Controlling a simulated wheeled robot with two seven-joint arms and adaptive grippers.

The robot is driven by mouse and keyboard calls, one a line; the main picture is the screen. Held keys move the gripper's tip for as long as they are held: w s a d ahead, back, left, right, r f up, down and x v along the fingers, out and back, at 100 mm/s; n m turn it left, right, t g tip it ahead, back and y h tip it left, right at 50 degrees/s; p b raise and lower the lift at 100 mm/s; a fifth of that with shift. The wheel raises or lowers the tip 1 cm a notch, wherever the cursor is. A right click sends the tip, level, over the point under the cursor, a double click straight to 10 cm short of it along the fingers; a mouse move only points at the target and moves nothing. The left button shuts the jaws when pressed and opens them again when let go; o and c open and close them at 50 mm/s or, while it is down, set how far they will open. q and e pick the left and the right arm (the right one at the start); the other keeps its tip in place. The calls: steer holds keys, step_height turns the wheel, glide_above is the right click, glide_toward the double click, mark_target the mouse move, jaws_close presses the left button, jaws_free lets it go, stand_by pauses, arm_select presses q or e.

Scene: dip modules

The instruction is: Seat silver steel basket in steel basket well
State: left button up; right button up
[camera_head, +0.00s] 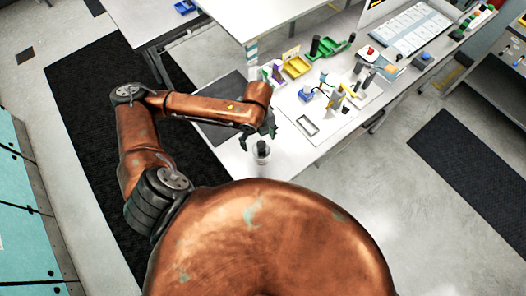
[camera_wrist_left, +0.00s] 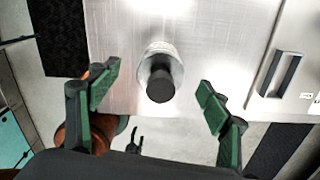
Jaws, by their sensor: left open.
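A clear or silvery round vessel with a dark cylindrical top, which I take for the steel basket (camera_head: 261,158), stands near the table's front edge. It also shows in the left wrist view (camera_wrist_left: 147,68). My left gripper (camera_head: 257,137) is open just above it. In the left wrist view the green-padded fingers (camera_wrist_left: 159,78) are spread either side of it, apart from it. A rectangular frame with a dark recess, perhaps the well (camera_head: 307,125), lies to its right and also shows in the wrist view (camera_wrist_left: 280,72). The frame looks empty.
Behind the frame are a blue block (camera_head: 306,96), a yellow bin (camera_head: 296,66) and a green tray (camera_head: 330,48). A dark mat (camera_head: 222,115) lies left on the table. The table top between vessel and frame is clear. A keyboard-like white panel (camera_head: 412,30) lies far right.

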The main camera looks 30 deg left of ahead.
mark_target(261, 150)
arm_select(q)
steer(key=shift+d+f, duration=0.2)
steer(key=shift+f, duration=0.7)
steer(key=f, duration=0.2)
steer(key=d+f, duration=0.1)
steer(key=f, duration=0.1)
steer(key=shift+s+f, duration=0.15)
steer(key=shift+f, duration=0.05)
steer(key=shift+a+f, duration=0.1)
steer(key=shift+f, duration=0.2)
arm_select(e)
steer(key=shift+w+d+r, duration=0.1)
steer(key=shift+w+r, duration=0.05)
steer(key=shift+r, duration=0.1)
arm_select(q)
steer(key=c, duration=1.5)
steer(key=shift+r, duration=0.1)
steer(key=shift+c, duration=0.2)
